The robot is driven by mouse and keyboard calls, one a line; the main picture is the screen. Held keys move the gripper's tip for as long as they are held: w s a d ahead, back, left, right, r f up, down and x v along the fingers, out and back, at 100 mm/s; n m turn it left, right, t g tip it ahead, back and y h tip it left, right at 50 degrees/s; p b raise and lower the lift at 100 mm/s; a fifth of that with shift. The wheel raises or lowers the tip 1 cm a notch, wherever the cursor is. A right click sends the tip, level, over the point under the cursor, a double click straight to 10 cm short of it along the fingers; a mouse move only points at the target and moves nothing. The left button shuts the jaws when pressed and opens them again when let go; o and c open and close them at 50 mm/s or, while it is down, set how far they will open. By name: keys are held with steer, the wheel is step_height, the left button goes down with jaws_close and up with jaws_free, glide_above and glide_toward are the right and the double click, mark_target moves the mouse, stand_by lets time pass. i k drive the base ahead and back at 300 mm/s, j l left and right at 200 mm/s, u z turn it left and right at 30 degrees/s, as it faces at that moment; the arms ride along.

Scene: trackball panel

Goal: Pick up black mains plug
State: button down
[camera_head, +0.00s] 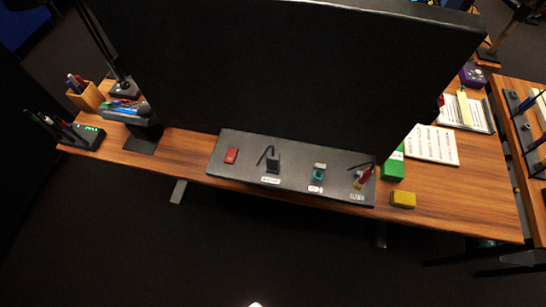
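A small black block with a thin black cable (273,163), which looks like the black mains plug, sits on a dark grey panel (235,179) on the wooden desk. A white label lies just in front of it. On the same panel are a red block (231,155) to its left, a small teal item (319,171) to its right, and a red and yellow item with a black lead (363,179) near the right end. My gripper is not in view. Only a small pale shape shows at the bottom edge, and I cannot tell what it is.
A large black upright panel (290,80) stands behind the grey panel. A green box (393,166) and a yellow block (403,200) lie to the right. A pen cup (88,97) and a black stand (144,138) are at the left. The floor in front is clear.

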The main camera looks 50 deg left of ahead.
mark_target(273, 158)
steer(key=u, duration=0.45)
steer(key=l+u, duration=0.1)
steer(key=u, duration=0.8)
steer(key=k+u, duration=0.1)
steer(key=u, duration=0.3)
